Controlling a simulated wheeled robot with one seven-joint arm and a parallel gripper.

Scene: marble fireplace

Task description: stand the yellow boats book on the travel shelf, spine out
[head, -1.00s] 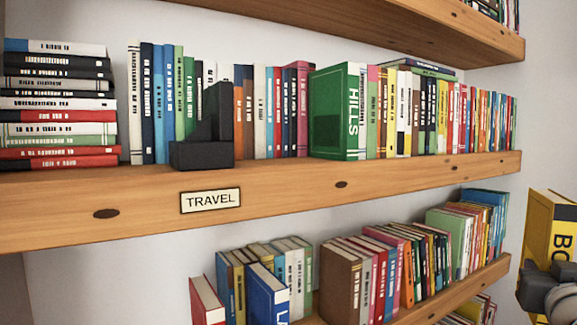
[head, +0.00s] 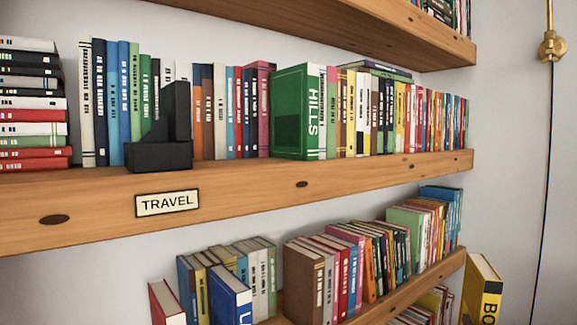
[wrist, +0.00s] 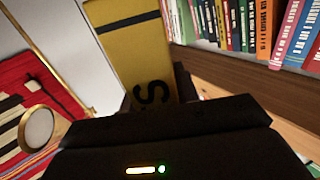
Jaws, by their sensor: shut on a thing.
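The yellow boats book (head: 484,292) shows at the lower right of the head view, upright, with black "BO" lettering on its spine. In the wrist view the book (wrist: 135,50) is held in my gripper (wrist: 155,95), which is shut on it; the letter "S" shows near the jaws. The gripper is out of the head view. The travel shelf (head: 250,196) carries a "TRAVEL" label (head: 167,203) and a full-looking row of books, with a black bookend (head: 160,150) and a large green HILLS book (head: 297,110). The held book is right of and below this shelf.
A lower shelf (head: 420,284) holds several books, some leaning, close to the held book in the picture. An upper shelf (head: 400,22) overhangs. A stack of flat books (head: 30,115) lies at left. A brass wall fitting (head: 552,46) is at right.

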